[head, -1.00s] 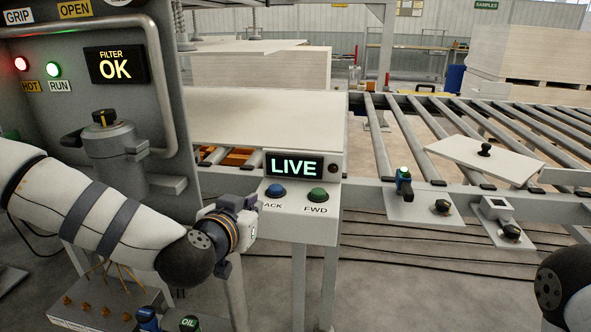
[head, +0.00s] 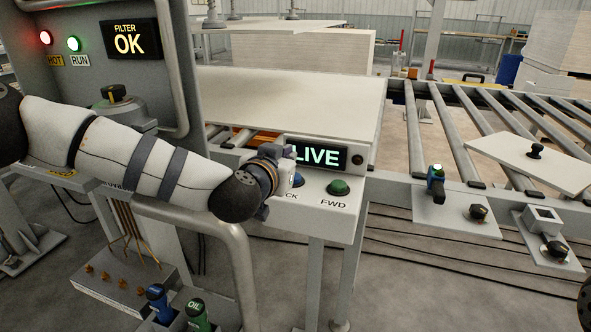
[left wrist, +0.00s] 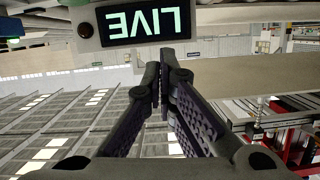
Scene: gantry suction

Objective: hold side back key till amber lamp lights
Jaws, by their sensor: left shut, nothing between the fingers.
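A grey control box (head: 345,200) carries a LIVE display (head: 322,156), a green FWD button (head: 338,187) and a blue button (head: 299,180) partly covered by my left gripper. A small round lamp (head: 357,160) right of the display is dark. My left gripper (head: 290,158) is by the display's left end and hides the first letter. In the left wrist view its fingers (left wrist: 162,78) are together and empty, with the upside-down display (left wrist: 145,21) beyond them; I cannot tell if they touch anything.
A cabinet with a FILTER OK screen (head: 127,40) and lit red and green lamps stands left. A bent grey rail (head: 235,245) runs below my left arm. A roller conveyor (head: 460,130) lies right. A pale board (head: 300,95) lies behind the box.

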